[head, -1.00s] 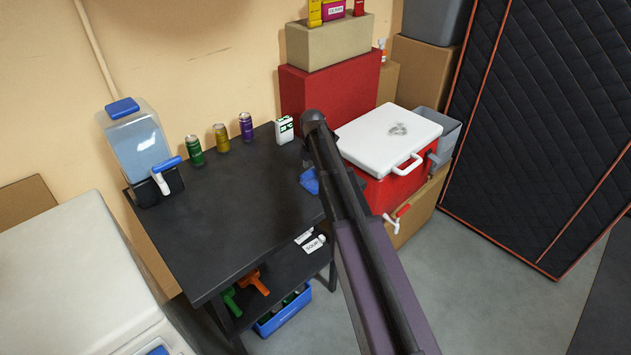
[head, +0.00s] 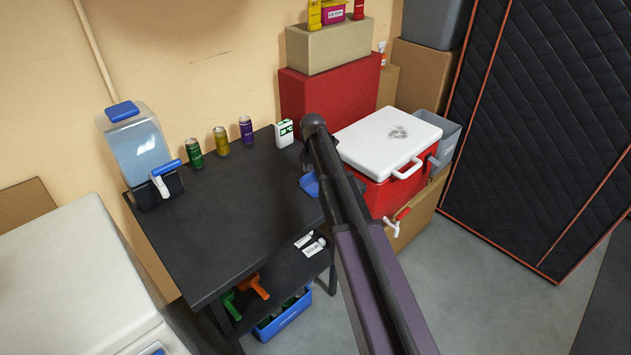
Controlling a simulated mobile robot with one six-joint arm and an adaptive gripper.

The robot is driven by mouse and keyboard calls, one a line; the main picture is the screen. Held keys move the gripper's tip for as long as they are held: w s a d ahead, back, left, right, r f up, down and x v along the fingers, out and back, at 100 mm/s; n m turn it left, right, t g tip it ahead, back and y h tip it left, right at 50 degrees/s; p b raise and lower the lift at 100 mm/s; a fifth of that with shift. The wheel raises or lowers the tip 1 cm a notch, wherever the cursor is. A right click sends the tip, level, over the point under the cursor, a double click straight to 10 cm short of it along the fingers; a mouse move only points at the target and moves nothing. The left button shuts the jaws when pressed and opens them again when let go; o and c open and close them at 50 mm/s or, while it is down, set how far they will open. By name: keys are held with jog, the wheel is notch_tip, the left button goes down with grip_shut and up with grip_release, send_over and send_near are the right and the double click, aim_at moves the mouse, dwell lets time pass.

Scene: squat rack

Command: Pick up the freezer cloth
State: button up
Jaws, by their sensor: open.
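A small blue patch (head: 310,184), which looks like the freezer cloth, shows at the right end of the dark table (head: 225,215). My arm covers most of it, so its full shape cannot be told. My arm reaches up from the bottom of the head view, over the table's right end. My gripper is hidden behind the arm, so its distance from the cloth cannot be told.
A white-lidded red cooler (head: 388,140) stands right of the arm. Several cans, a white box (head: 284,133) and a clear dispenser (head: 138,150) line the table's back. A white freezer-like box (head: 75,270) is at left. The table's middle is clear.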

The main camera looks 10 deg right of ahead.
jog(key=shift+f, duration=0.2)
dwell(0.4)
jog(key=c, duration=1.1)
